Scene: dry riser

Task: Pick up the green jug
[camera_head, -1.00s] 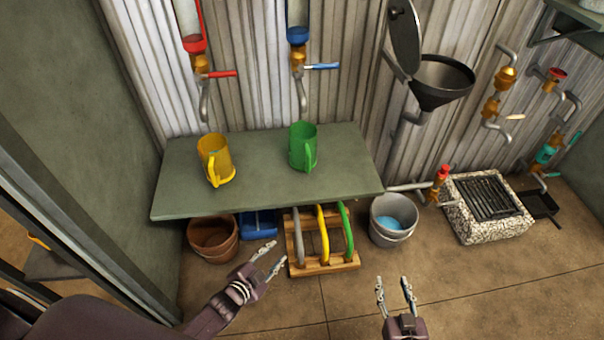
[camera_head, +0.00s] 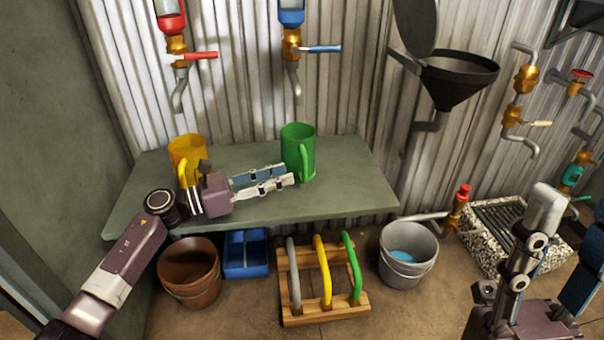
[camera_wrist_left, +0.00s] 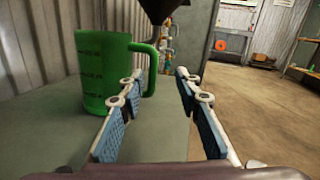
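The green jug (camera_head: 293,146) stands upright on the grey-green shelf table (camera_head: 345,186), its handle facing front and right. My left gripper (camera_head: 289,174) reaches over the table from the left, fingers apart and empty, with its tips close to the jug's lower front. In the left wrist view the green jug (camera_wrist_left: 98,72) stands just left of the fingers, and its handle shows beyond the left finger. The left gripper (camera_wrist_left: 163,75) is open there; whether it touches the jug cannot be told. My right gripper (camera_head: 570,215) is at the right edge, partly cut off.
A yellow jug (camera_head: 184,152) stands behind my left wrist. Red and blue taps (camera_head: 324,48) hang above the table. Below are a brown pot (camera_head: 188,275), a blue bin (camera_head: 246,258), a wooden rack (camera_head: 300,318) and a grey bucket (camera_head: 408,250). A black funnel (camera_head: 456,80) is right.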

